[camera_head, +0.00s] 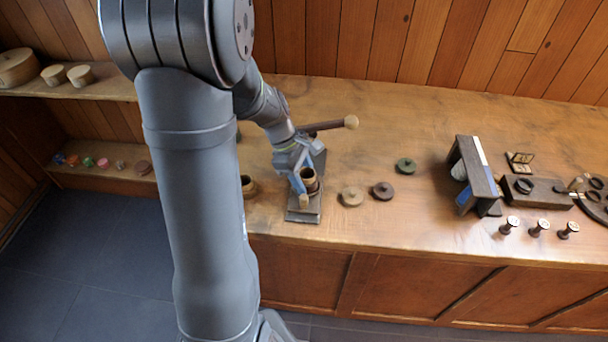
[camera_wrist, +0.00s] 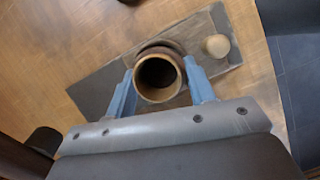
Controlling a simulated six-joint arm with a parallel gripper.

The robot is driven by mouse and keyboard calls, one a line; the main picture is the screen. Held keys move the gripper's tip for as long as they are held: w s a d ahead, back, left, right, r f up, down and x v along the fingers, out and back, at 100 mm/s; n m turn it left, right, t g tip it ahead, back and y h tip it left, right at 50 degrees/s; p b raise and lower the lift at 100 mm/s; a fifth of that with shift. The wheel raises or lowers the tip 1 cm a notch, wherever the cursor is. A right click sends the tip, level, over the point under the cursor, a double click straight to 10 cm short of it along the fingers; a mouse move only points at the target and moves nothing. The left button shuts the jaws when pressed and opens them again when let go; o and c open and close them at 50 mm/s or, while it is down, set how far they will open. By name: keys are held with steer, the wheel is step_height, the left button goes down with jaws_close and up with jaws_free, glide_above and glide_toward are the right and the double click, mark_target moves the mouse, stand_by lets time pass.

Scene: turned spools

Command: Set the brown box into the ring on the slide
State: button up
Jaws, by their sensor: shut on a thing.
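The brown box (camera_wrist: 158,78) is a round, hollow turned cup, open at the top. My gripper (camera_wrist: 160,88) is shut on it, with one blue finger on each side. In the head view my gripper (camera_head: 304,184) is over the dark slide (camera_head: 303,216), and the box (camera_head: 312,185) shows beside the blue finger. In the wrist view the slide (camera_wrist: 100,92) lies under the box. A dark curved rim, apparently the ring (camera_wrist: 160,43), shows just behind the box and is mostly hidden. I cannot tell whether the box sits inside it or above it.
A pale round knob (camera_wrist: 216,46) stands on the slide. A dark lever with a pale knob (camera_head: 351,121) reaches out behind my gripper. Another brown cup (camera_head: 248,187) stands left of the slide.

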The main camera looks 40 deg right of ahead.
stand_by(0.3)
steer(key=o, duration=1)
steer(key=shift+r, duration=4.25)
